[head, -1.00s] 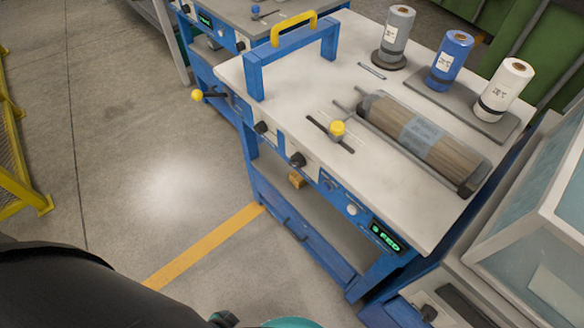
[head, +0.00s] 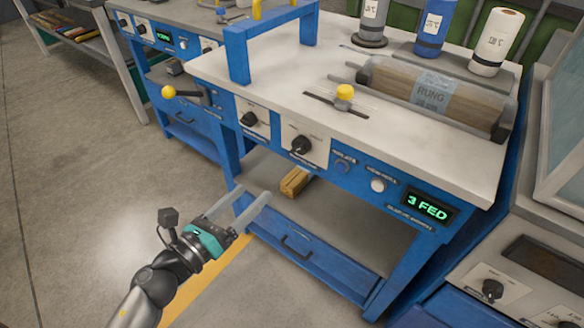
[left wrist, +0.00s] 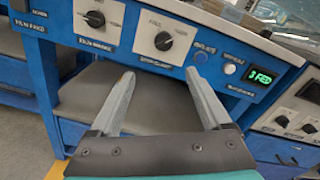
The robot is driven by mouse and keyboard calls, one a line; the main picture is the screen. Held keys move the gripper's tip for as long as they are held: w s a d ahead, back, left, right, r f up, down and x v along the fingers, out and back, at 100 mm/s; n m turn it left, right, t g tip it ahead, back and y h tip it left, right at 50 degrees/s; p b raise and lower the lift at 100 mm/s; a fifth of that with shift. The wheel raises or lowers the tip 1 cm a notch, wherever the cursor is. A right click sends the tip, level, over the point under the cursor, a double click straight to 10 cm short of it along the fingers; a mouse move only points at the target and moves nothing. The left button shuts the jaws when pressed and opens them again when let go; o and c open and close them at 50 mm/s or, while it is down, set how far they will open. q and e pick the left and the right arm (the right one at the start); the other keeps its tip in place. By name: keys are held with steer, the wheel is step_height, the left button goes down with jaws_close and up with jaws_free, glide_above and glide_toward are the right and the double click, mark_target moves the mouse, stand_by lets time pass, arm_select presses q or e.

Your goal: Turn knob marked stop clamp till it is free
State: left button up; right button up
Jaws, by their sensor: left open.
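The blue bench's front panel carries two black knobs on white plates, a left knob (head: 249,119) and a right knob (head: 301,145). They also show in the left wrist view as the left knob (left wrist: 95,19) and the right knob (left wrist: 163,41). My left gripper (head: 250,194) is open and empty, below and in front of the panel, touching no knob. In the left wrist view its fingers (left wrist: 160,73) point toward the right knob. My right gripper is not in view.
A yellow-topped post (head: 344,91) stands in a slot on the bench top. A lever with a yellow ball (head: 168,91) sticks out at the left. Right of the knobs are a round white button (head: 377,185) and a green display (head: 428,207) reading "3 FED".

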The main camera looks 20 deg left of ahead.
mark_target(296, 152)
arm_select(q)
steer(key=shift+m, duration=0.5)
steer(key=x, duration=1)
steer(key=r+x, duration=0.1)
steer(key=x, duration=0.4)
steer(key=shift+d+p, duration=0.3)
steer(key=shift+c, duration=0.3)
jaws_close()
